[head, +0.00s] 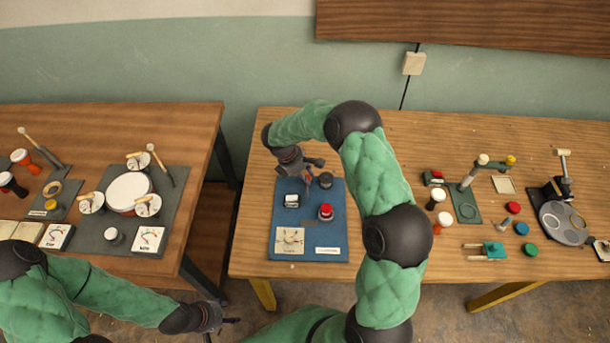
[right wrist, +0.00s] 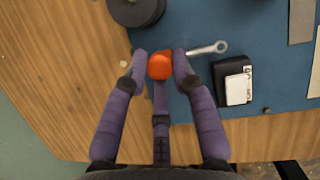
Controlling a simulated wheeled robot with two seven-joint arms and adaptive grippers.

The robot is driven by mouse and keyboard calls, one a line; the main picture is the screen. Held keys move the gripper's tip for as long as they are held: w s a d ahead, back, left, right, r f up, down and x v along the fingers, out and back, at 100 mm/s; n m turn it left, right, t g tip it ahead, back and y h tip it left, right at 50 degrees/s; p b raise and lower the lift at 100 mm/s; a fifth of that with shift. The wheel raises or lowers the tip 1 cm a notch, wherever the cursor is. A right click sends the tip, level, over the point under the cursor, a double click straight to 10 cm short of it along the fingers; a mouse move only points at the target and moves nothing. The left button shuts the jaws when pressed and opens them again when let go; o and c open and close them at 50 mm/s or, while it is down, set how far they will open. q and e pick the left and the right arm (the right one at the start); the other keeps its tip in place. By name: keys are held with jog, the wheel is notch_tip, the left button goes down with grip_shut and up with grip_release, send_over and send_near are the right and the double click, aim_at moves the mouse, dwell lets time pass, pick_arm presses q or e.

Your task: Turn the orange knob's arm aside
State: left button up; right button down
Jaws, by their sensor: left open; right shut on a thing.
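The orange knob (right wrist: 160,66) sits between the purple fingers of my right gripper (right wrist: 160,72) in the right wrist view. The fingers are shut on it, one on each side. A silver arm (right wrist: 206,48) with a ring-shaped end reaches out to the right from beside the knob, over the blue mat. In the head view my right gripper (head: 309,178) is at the mat's upper left part, and the knob is mostly hidden there. My left gripper (head: 228,320) is open and empty, low in front of the gap between the tables.
On the blue mat (head: 283,222) stand a dark round piece (head: 325,180), a red-topped piece (head: 326,212) and a black-and-white block (head: 292,201); the block also shows in the right wrist view (right wrist: 237,88). Drum parts (head: 130,190) lie on the left table. More tools fill the right side.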

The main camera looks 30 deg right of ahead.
jog(key=m+g, duration=0.1)
jog(key=m, duration=0.2)
jog(key=m+g+y, duration=0.1)
jog(key=m, duration=0.2)
jog(key=shift+w+d+m, duration=0.1)
jog(key=shift+d+m, duration=0.1)
jog(key=shift+m, duration=0.1)
jog(key=m+y, duration=0.1)
jog(key=m, duration=0.1)
jog(key=m+g+y, duration=0.1)
jog(key=m, duration=0.1)
jog(key=shift+d+m+p, duration=0.1)
jog(key=shift+m+p, duration=0.2)
jog(key=shift+m, duration=0.1)
jog(key=c, duration=1.1)
grip_release()
jog(key=shift+o, duration=0.2)
jog(key=v, duration=1.2)
